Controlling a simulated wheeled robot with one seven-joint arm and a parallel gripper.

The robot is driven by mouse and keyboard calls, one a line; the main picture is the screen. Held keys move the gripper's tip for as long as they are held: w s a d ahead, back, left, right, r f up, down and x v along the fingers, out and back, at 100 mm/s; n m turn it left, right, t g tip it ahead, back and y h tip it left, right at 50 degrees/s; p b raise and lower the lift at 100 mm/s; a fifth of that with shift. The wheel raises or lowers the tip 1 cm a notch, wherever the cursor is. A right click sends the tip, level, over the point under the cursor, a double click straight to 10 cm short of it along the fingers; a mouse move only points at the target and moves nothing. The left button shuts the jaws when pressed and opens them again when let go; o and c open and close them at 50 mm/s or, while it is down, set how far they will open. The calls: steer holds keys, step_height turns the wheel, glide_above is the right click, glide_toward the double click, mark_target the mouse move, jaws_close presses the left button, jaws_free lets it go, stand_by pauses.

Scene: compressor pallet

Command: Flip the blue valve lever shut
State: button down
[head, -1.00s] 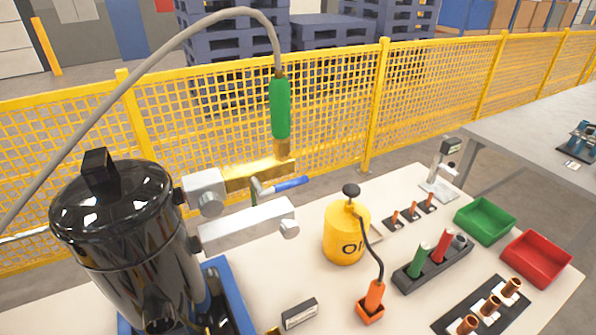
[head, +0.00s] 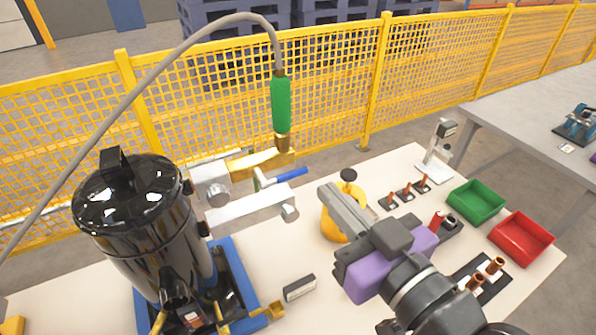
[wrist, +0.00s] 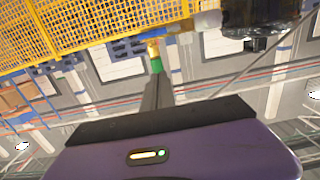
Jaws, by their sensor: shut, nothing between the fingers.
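The blue valve lever (head: 289,176) sticks out to the right from its valve stem, just below the brass fitting (head: 255,163) on the black tank (head: 140,235). It runs roughly along the line of the fitting, tilted slightly up to the right. A green hose grip (head: 281,103) stands upright above the fitting's right end. My gripper (head: 327,190) is shut and empty, with its fingers pointing up and left, to the right of the lever and apart from it.
A grey block (head: 250,204) juts out below the lever. A green bin (head: 476,202) and a red bin (head: 522,238) stand at the right. Yellow mesh fence (head: 340,100) runs behind the bench.

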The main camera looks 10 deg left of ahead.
steer(key=p, duration=0.2)
glide_above(298, 173)
steer(key=s+d, duration=0.1)
steer(key=s, duration=0.3)
steer(key=f, duration=0.2)
steer(key=w+f, duration=0.1)
steer(key=shift+a+f, duration=0.15)
steer(key=shift+a, duration=0.15)
steer(key=shift+w+f+p, duration=0.1)
steer(key=shift+f+p, duration=0.2)
steer(key=shift+f, duration=0.3)
